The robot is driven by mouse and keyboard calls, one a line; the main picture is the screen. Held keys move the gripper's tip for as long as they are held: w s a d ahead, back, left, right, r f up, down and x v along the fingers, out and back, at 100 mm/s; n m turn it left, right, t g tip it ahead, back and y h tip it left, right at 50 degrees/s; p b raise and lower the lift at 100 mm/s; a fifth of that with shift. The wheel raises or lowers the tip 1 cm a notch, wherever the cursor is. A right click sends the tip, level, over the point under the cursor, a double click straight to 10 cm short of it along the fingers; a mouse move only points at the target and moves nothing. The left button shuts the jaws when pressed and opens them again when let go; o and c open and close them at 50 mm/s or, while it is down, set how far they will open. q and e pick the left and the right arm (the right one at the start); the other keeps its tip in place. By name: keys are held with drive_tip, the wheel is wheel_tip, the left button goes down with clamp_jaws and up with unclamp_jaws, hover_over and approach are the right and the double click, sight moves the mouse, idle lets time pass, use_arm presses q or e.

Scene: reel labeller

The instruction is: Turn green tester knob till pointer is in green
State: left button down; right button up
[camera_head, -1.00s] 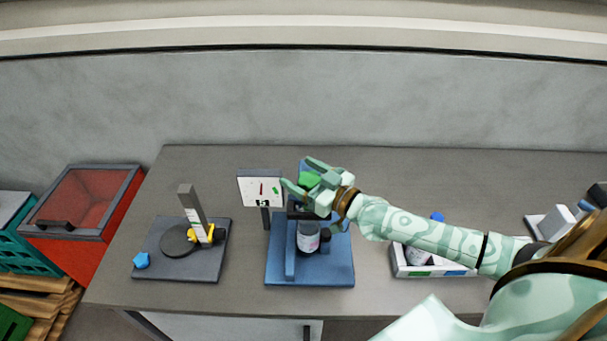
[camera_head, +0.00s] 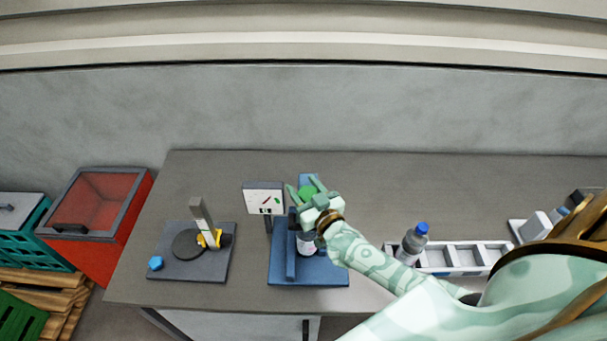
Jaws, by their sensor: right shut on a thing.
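The blue tester (camera_head: 336,273) stands near the middle of the table. Its green knob (camera_head: 307,193) is on top, between the fingers of my right gripper (camera_head: 306,190), which is shut on it. The white dial (camera_head: 264,197) stands to the left on a dark post. It carries a red mark and a green mark; the pointer is too small to tell. A bottle with a white label (camera_head: 306,244) stands in the tester below my gripper, partly hidden by it. My left gripper is not in view.
A dark plate with a disc and yellow clamp (camera_head: 192,250) stands to the left. A white divided tray (camera_head: 466,258) and a blue-capped bottle (camera_head: 412,243) are to the right. A red bin (camera_head: 97,215) stands beyond the table's left edge.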

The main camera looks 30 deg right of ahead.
drive_tip(key=m+h+p, duration=0.1)
drive_tip(key=h, duration=0.1)
drive_tip(key=m+h+p, duration=0.1)
drive_tip(key=h, duration=0.1)
drive_tip(key=shift+d+r+m+g, duration=0.1)
drive_tip(key=shift+r+m+g, duration=0.05)
drive_tip(key=shift+m+g, duration=0.15)
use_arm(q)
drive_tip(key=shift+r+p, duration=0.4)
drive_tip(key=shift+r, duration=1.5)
use_arm(e)
drive_tip(key=shift+d+m+g+h, duration=0.2)
drive_tip(key=shift+m+g+h, duration=0.3)
drive_tip(key=shift+m+h, duration=0.85)
drive_tip(key=shift+h, duration=0.35)
drive_tip(key=o, duration=1)
drive_tip(key=shift+s+f, duration=0.15)
drive_tip(key=shift+f, duration=0.05)
